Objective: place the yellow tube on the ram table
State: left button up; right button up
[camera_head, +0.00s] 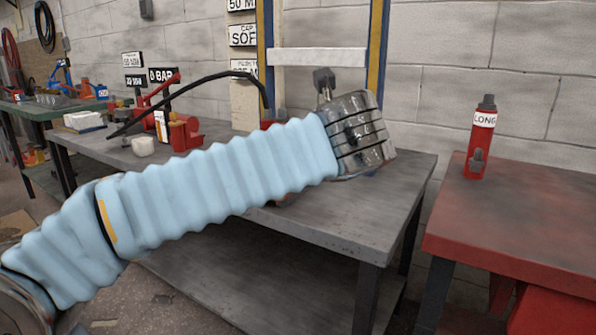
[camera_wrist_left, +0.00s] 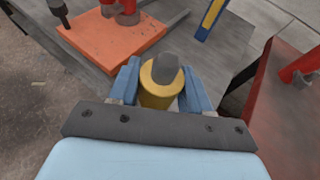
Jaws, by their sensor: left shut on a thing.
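The yellow tube (camera_wrist_left: 157,97), with a grey rounded top, is between the blue fingers of my left gripper (camera_wrist_left: 160,82), which is shut on it. In the head view my left arm crosses from the left over the grey bench; its wrist hides the fingers and the tube. No sign names the ram table. A red-topped table (camera_head: 530,220) at the right bears a red cylinder (camera_head: 482,138) labelled LONG. This table also shows at the right of the left wrist view (camera_wrist_left: 285,110), apart from the tube. My right gripper is not in view.
The grey bench (camera_head: 395,195) carries red tools (camera_head: 185,133) and a blue and yellow upright frame (camera_head: 378,50). An orange plate (camera_wrist_left: 110,42) lies left of the tube in the left wrist view. A gap separates the bench from the red table, whose near top is clear.

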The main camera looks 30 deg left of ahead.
pick_arm(q)
jog(key=w+d+f+b, duration=0.2)
jog(key=w+d+f, duration=0.2)
jog(key=w, duration=0.4)
jog(key=b, duration=0.1)
send_over(376, 216)
jog(key=f, duration=0.5)
jog(key=shift+s+a+f, duration=0.1)
jog(key=shift+s+a, duration=0.1)
jog(key=f, duration=0.1)
jog(key=f+b, duration=0.1)
jog(key=f, duration=0.2)
jog(key=shift+w+d+b, duration=0.15)
jog(key=shift+w+b, duration=0.15)
jog(key=shift+r, duration=0.15)
jog(key=o, duration=1.2)
jog(key=shift+f, duration=0.2)
